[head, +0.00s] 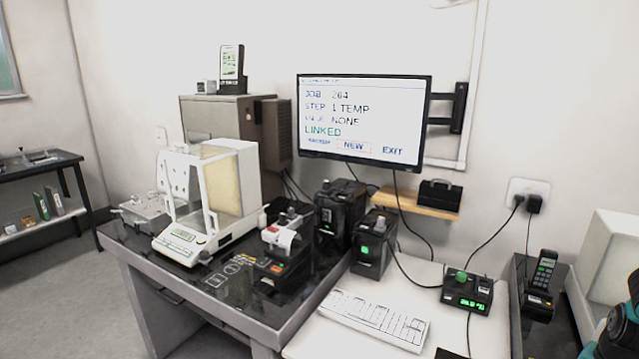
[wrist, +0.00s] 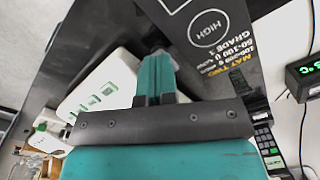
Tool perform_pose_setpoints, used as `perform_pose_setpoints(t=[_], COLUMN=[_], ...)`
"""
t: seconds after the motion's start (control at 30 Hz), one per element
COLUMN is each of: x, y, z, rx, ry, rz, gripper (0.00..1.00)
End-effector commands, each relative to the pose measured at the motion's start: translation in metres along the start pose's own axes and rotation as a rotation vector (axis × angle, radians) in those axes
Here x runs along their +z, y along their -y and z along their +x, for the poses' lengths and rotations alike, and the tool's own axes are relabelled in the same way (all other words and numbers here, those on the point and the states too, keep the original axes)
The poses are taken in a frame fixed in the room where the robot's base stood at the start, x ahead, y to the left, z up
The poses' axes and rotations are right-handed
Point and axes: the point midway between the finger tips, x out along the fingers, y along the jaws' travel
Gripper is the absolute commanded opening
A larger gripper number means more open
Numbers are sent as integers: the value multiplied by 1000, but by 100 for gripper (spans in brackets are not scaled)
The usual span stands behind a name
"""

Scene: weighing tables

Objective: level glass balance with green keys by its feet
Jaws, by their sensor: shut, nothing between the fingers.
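The glass balance (head: 207,225) stands on the dark table (head: 120,237) at left in the head view. It has a white frame, clear panes, a yellowish side and a front panel with a green display and keys. Its feet are too small to make out there. In the wrist view a white panel with green keys (wrist: 101,95) lies left of my gripper (wrist: 156,62); I cannot tell if it is the same balance. My gripper's teal fingers are shut together with nothing between them, above a dark surface.
A printer (head: 284,245), dark boxes (head: 340,212) and a keyboard (head: 375,318) stand right of the balance. A monitor (head: 365,117) hangs behind. A green-lit readout (head: 467,296) and a phone (head: 543,270) stand further right. The wrist view shows a black printed mat (wrist: 245,75).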

Motion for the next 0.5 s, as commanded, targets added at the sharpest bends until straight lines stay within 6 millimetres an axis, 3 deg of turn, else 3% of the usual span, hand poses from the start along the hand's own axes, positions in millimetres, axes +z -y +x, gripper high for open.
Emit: perform_pose_setpoints(t=[0.03, 0.5], x=[4, 5], y=[-12, -17], z=[13, 14], rx=[27, 29], ry=[15, 25], rz=[16, 21], gripper=[0, 0])
